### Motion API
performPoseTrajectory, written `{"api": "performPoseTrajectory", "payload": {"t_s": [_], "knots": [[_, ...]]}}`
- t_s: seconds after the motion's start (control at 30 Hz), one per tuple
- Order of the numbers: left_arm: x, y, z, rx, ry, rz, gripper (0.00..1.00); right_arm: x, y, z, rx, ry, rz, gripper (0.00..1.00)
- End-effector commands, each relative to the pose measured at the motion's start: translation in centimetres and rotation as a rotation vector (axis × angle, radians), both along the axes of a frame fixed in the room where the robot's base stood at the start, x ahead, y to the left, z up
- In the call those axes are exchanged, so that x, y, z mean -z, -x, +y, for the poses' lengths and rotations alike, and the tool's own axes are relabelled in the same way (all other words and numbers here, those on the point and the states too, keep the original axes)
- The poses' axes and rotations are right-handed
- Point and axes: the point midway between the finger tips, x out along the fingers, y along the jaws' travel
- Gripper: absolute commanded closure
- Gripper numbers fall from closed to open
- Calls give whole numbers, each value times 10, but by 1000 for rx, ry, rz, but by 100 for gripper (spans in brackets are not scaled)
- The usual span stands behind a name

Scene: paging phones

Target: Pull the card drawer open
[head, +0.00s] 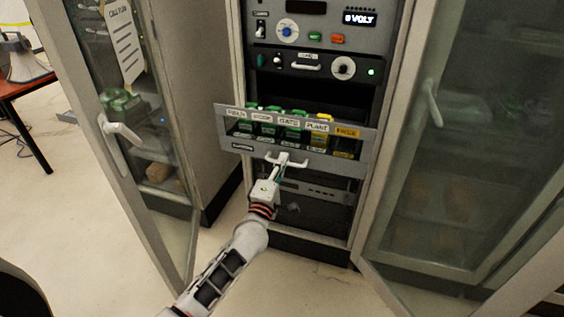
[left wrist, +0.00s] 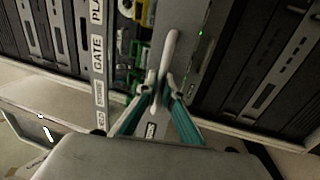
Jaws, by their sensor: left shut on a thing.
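The card drawer (head: 232,143) has a grey front with labels and stands out from the rack, its front overlapping the rack frame on both sides. Green and yellow cards (head: 293,132) show in it. Its white bar handle (head: 298,163) is at the lower middle of the front. My left gripper (head: 281,168) reaches up from below and is shut on the handle. In the left wrist view the teal-sided fingers (left wrist: 160,95) close around the handle (left wrist: 171,52). My right gripper is in neither view.
An open glass door with a white handle (head: 120,131) stands left of the rack, another glass door (head: 440,170) on the right. Rack units with knobs (head: 287,29) sit above the drawer. A red table (head: 27,83) with a megaphone is at far left. Pale floor is clear in front.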

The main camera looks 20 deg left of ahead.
Motion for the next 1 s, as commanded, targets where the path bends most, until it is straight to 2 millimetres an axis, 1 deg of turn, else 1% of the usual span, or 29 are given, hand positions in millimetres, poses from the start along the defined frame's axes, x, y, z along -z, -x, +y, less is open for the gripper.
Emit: {"api": "performPoseTrajectory", "payload": {"t_s": [0.53, 0.57, 0.6, 0.87, 1.0], "knots": [[0, 0, -1, 1, 0, 0, 100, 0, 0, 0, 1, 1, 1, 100], [0, 0, -1, 1, 0, 0, 88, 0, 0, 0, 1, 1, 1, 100], [0, 0, -1, 1, 0, 0, 86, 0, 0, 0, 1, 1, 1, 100], [0, 0, 0, 1, 0, -1, 86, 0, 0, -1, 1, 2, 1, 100], [1, 6, 0, 0, 0, 0, 86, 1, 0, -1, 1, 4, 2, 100]]}}
